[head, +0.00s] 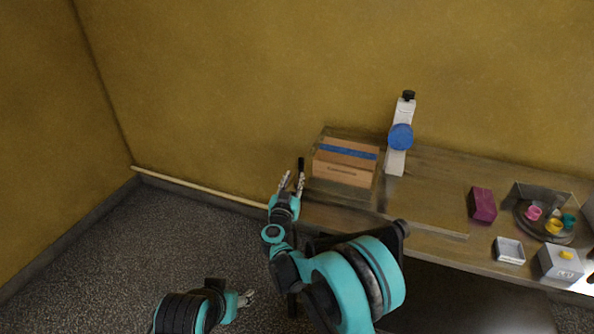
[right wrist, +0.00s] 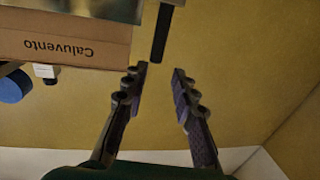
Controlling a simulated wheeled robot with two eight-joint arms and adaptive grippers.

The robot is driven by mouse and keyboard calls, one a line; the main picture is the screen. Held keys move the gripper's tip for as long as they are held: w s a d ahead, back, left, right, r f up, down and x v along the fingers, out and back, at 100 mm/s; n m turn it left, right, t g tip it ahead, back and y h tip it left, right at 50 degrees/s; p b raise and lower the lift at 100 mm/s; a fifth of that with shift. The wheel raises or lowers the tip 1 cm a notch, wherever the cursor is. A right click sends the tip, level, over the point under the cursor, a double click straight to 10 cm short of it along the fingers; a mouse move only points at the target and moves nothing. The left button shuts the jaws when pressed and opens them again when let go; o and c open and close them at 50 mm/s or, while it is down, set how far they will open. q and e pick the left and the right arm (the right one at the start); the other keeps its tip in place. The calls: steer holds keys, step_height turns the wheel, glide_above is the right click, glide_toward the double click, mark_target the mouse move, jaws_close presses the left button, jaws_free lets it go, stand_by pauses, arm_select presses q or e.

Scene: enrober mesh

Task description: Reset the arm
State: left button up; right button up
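My right gripper (head: 292,183) is raised at the left end of the bench, pointing away from me. In the right wrist view its two fingers (right wrist: 158,76) stand apart with nothing between them. A thin black rod (right wrist: 160,34) lies just beyond the fingertips; it also shows beside the gripper in the head view (head: 301,164). I cannot tell what it belongs to. My left gripper (head: 247,298) is low over the floor at the bottom of the head view, clear of the bench; its fingers are too small to judge.
A cardboard box (head: 343,172) with a blue strip is close to the right of my right gripper. A white bottle-like thing (head: 396,160) with a blue disc stands behind. Left floor (head: 120,250) is clear.

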steer(key=shift+s+a, duration=0.15)
steer(key=shift+s, duration=0.85)
step_height(320, 180, up, 12)
steer(key=s+d+n+t+y, duration=0.1)
steer(key=s+d+n+y, duration=0.1)
steer(key=y, duration=0.2)
steer(key=s+d+r+n+g+y, duration=0.2)
steer(key=s+d+r+n+y, duration=0.15)
steer(key=s, duration=0.35)
steer(key=s+d+f+m+g+h, duration=0.1)
steer(key=s+d+f+g, duration=0.2)
steer(key=s, duration=0.6)
steer(key=s+d+f+m+g+h, duration=0.1)
steer(key=s+d+f+g+h, duration=0.1)
steer(key=s+d+f, duration=0.6)
steer(key=s+d+f+m+g+h, duration=0.2)
steer(key=s+d+f+g, duration=0.2)
steer(key=s+d, duration=0.5)
steer(key=shift+s+f+g, duration=0.4)
steer(key=shift+s+f, duration=0.45)
steer(key=shift+s, duration=0.3)
